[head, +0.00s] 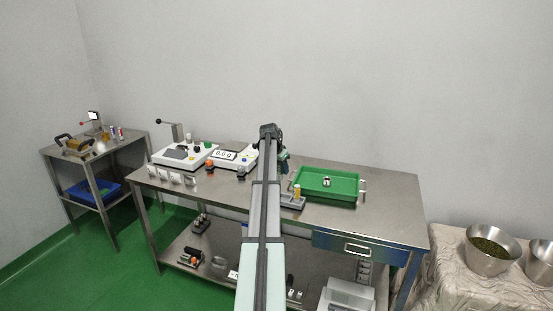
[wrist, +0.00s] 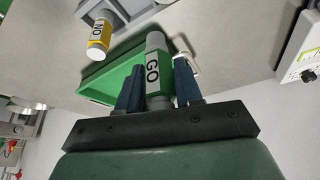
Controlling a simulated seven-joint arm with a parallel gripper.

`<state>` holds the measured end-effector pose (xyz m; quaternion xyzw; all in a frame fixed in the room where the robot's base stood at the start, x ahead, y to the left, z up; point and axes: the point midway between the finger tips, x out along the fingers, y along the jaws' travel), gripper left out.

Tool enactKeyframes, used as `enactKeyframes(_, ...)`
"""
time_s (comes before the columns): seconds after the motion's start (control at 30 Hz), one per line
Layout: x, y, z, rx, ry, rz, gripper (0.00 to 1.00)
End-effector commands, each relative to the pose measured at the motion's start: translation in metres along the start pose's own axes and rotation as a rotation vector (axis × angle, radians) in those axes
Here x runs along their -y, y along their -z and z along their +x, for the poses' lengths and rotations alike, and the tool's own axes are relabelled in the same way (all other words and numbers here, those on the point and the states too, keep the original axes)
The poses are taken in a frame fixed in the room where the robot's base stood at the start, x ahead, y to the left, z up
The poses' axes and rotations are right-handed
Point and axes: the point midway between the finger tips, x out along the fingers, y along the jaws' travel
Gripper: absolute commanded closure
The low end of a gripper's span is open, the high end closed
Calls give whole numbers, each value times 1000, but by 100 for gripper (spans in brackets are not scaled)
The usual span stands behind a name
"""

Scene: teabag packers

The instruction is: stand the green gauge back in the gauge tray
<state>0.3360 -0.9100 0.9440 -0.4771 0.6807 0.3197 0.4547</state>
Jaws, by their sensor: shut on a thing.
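The green gauge (wrist: 153,72), with a grey end and a white label reading "GO", is between the two blue fingers of my gripper (wrist: 159,66) in the wrist view. The gripper is shut on it. In the head view my gripper (head: 284,165) is above the bench, by the left end of the green tray; I cannot make out the gauge there. The grey gauge tray (head: 291,202) is on the bench, partly hidden by my arm. It also shows at the top of the wrist view (wrist: 122,10). The held gauge appears apart from it.
A yellow gauge (wrist: 98,36) labelled "NO" stands at the gauge tray; it also shows in the head view (head: 297,191). A green tray (head: 348,198) with a small item inside lies to the right. Scales and a white device (head: 184,155) stand to the left. The bench's right end is clear.

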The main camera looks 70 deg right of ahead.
Motion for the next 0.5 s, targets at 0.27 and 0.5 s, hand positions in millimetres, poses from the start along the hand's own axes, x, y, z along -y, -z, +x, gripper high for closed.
enactKeyframes(0.27,-14,-5,18,0,-110,268,100)
enactKeyframes(0.5,-28,-7,14,0,-244,589,100)
